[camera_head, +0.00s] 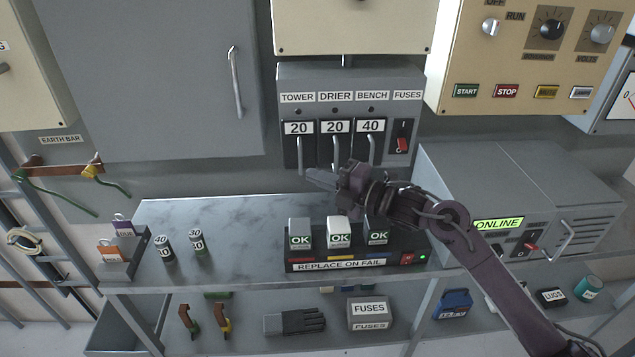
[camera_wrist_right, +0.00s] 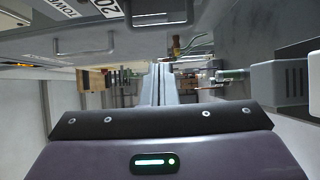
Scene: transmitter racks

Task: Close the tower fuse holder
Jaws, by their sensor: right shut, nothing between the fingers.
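The tower fuse holder (camera_head: 299,129) is the left one of three on the grey fuse panel and bears a 20 label. Its pale handle (camera_head: 301,154) hangs below the label; I cannot tell how far the holder is seated. The drier holder (camera_head: 335,127) and bench holder (camera_head: 370,126) sit to its right. My right gripper (camera_head: 309,174) is shut and empty, its fingertips just below the tower handle, with a contact hard to judge. The right wrist view shows the shut fingers (camera_wrist_right: 163,85) below the panel, whose 20 label (camera_wrist_right: 107,8) shows at the top. My left gripper is not in view.
Below the gripper, a rack of OK-marked fuses (camera_head: 340,264) stands on the bench. A red switch (camera_head: 402,137) is right of the holders. A grey cabinet door (camera_head: 150,80) is at left.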

